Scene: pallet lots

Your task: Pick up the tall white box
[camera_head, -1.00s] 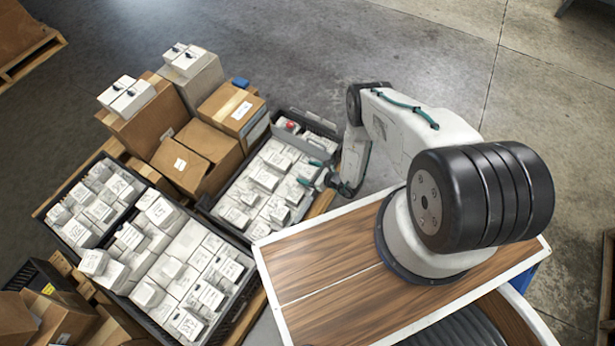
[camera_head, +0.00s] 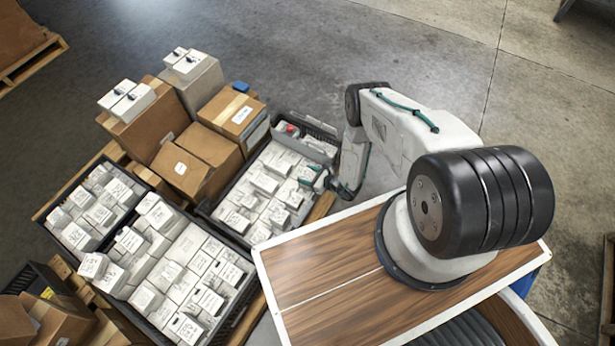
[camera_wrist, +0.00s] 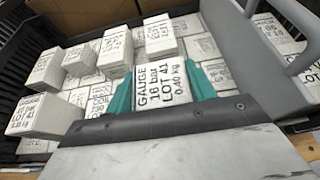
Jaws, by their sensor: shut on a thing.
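A white box (camera_wrist: 162,83) with black print reading "GAUGE 16 bar LOT 41 0.40 kg" stands between the two teal fingers of my gripper (camera_wrist: 162,90) in the wrist view. My gripper is shut on this box, with a finger against each side. In the head view my gripper (camera_head: 312,180) is over the right side of a dark crate (camera_head: 214,203) of white boxes. The held box cannot be made out clearly there. Whether its base is clear of the crate floor cannot be told.
Several similar white boxes (camera_wrist: 45,115) stand close to the left and behind. Brown cartons (camera_head: 212,150) stand left of the crate, and two more crates (camera_head: 245,290) of white boxes are nearer. Open floor lies behind.

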